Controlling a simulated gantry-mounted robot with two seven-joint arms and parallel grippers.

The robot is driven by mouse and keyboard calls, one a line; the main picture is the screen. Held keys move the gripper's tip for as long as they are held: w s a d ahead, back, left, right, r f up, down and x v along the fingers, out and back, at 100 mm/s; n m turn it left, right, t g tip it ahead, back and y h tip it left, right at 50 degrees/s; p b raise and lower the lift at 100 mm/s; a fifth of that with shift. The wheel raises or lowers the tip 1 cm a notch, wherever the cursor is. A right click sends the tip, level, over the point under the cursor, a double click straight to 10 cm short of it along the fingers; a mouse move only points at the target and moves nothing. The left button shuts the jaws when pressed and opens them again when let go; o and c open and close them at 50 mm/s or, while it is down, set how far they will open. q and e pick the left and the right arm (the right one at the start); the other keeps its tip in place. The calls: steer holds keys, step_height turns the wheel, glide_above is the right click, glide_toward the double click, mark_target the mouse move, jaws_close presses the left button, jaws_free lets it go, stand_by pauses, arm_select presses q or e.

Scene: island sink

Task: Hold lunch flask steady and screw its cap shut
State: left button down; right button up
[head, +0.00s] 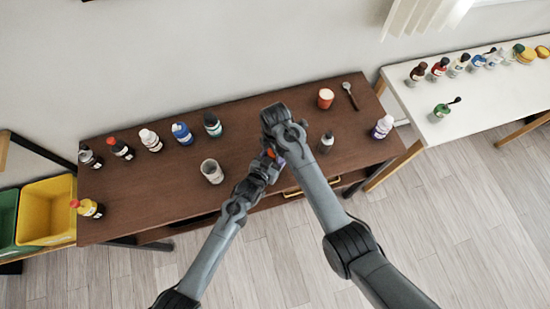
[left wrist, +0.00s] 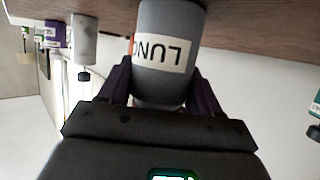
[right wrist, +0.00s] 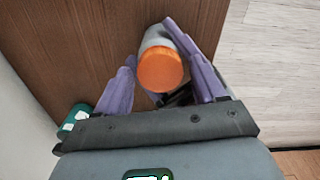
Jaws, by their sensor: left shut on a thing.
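The grey lunch flask (left wrist: 165,20) stands on the brown table, its white label reading "LUNC" upside down in the left wrist view. My left gripper (left wrist: 161,72) is shut on the flask's body, one finger on each side. The orange cap (right wrist: 160,70) sits on top of the flask in the right wrist view; whether it is screwed tight cannot be told. My right gripper (right wrist: 150,45) is open above it, with the cap between its purple fingers, closer to the right finger. In the head view, my arms mostly hide the flask; a bit of orange (head: 269,153) shows.
Several bottles line the back left of the brown table (head: 165,185). A grey cup (head: 212,171) stands left of my grippers, a dark-capped bottle (head: 326,142) right of them. A white table (head: 470,110) adjoins right.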

steer(key=shift+o, duration=0.3)
steer(key=shift+r, duration=0.1)
steer(key=shift+r, duration=2.15)
steer(key=shift+c, duration=0.2)
